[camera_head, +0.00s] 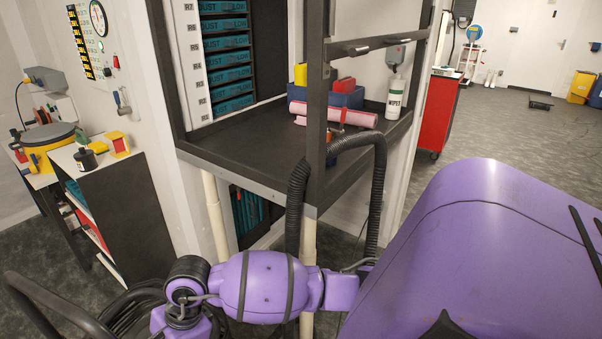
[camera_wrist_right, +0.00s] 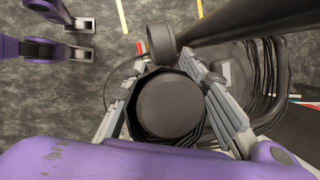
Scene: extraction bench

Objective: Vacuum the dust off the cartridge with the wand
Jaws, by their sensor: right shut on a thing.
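My right gripper (camera_wrist_right: 172,66) is shut on a black, round-ended piece (camera_wrist_right: 168,106), which looks like part of the wand. A black tube (camera_wrist_right: 238,22) runs off to the upper right there. In the head view my purple right arm crosses the foreground, and its gripper cannot be made out. A black ribbed hose (camera_head: 297,200) arches at the shelf's front corner. My left gripper is not in view.
A dark post (camera_head: 316,130) stands at the bench (camera_head: 240,150) corner. A blue box (camera_head: 347,97) and a white wipes bottle (camera_head: 395,97) are behind the pink cylinder. Teal units (camera_head: 226,56) fill the rack. The shelf's left front is bare. A red cabinet (camera_head: 438,115) stands right.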

